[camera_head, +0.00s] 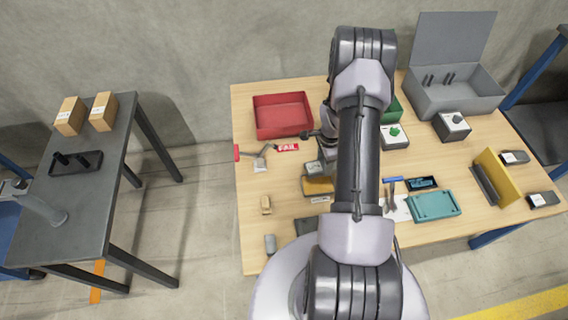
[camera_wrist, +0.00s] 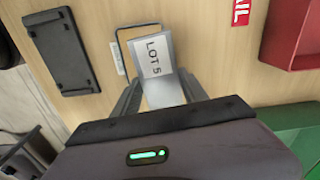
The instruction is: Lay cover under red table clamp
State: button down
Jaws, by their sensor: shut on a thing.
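My gripper (camera_wrist: 160,84) is shut on a grey piece with a white "LOT 5" label (camera_wrist: 154,57), which looks like the cover. The piece lies between both fingers, above or near the wooden table; I cannot tell the exact gap. In the head view my arm hides much of this area. The red table clamp (camera_head: 237,152) is at the table's left edge, with a grey arm reaching inward. A small pale plate (camera_head: 260,166) lies just below that arm. The gripper is to the right of the clamp.
A red FAIL label (camera_head: 288,147) lies between clamp and gripper, below a red bin (camera_head: 283,116). A dark bracket (camera_wrist: 61,51) lies left of the held piece in the wrist view. A small tan block (camera_head: 266,205) and a grey cylinder (camera_head: 270,244) stand along the table's left side.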

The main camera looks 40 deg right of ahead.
jog(key=shift+s+d+f+m, duration=0.4)
jog(key=shift+s+d+f, duration=0.05)
jog(key=shift+f, duration=0.05)
jog(key=shift+w+f, duration=0.2)
jog(key=shift+f, duration=0.05)
jog(key=b, duration=0.5)
send_over(288, 162)
jog(key=shift+f, duration=0.8)
jog(key=shift+f+b, duration=1.15)
jog(key=shift+f, duration=0.7)
jog(key=c, duration=0.6)
grip_release()
jog(key=shift+r, duration=0.1)
